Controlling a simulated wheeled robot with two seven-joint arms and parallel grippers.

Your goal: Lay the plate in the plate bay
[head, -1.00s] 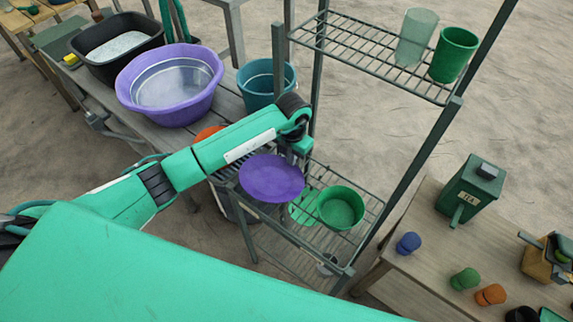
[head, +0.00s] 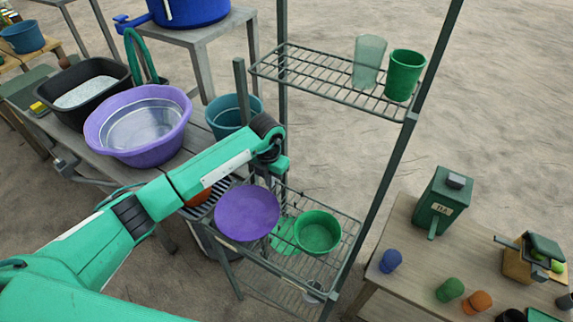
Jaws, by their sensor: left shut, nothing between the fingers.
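The purple plate (head: 247,214) lies roughly flat at the left part of the rack's lower shelf (head: 335,262). I cannot tell whether it rests fully on the shelf wires. My left gripper (head: 270,180) points down just behind the plate's far right edge. It is shut with nothing held, and its fingertips are partly hidden. A green bowl (head: 318,234) and a partly hidden green plate (head: 283,236) are to the right of the purple plate. No bay marking is clear. My right gripper is out of view.
The upper shelf (head: 315,75) holds a clear green cup (head: 368,62) and a green cup (head: 404,75). A purple basin (head: 137,125) stands on the bench at left. A table (head: 410,225) at right holds a tea box (head: 441,203). Rack posts stand close to my left arm.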

